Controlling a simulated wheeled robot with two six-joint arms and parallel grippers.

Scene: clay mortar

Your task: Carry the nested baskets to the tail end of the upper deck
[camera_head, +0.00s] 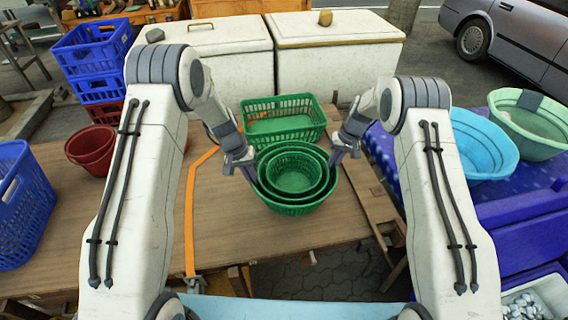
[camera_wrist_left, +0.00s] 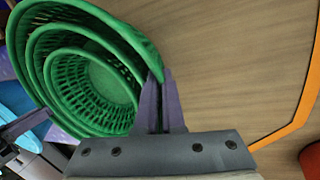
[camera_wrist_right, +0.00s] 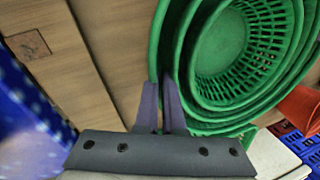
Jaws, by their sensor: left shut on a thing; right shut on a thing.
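The nested baskets (camera_head: 292,172) are round green baskets set one inside another, in the middle of the wooden deck (camera_head: 130,220). My left gripper (camera_head: 250,178) is shut on their left rim; the left wrist view shows its fingers (camera_wrist_left: 163,100) at the edge of the outer basket (camera_wrist_left: 130,30). My right gripper (camera_head: 336,160) is shut on the right rim; the right wrist view shows its fingers (camera_wrist_right: 160,105) on the wall of the baskets (camera_wrist_right: 185,60). Whether the baskets touch the deck or hang just above it, I cannot tell.
A green rectangular basket (camera_head: 285,128) stands just behind. An orange strap (camera_head: 190,215) crosses the deck on the left. Red pots (camera_head: 92,150) and blue crates (camera_head: 25,205) stand at left. Blue and pale green tubs (camera_head: 482,145) stand at right. White boxes (camera_head: 335,65) are behind.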

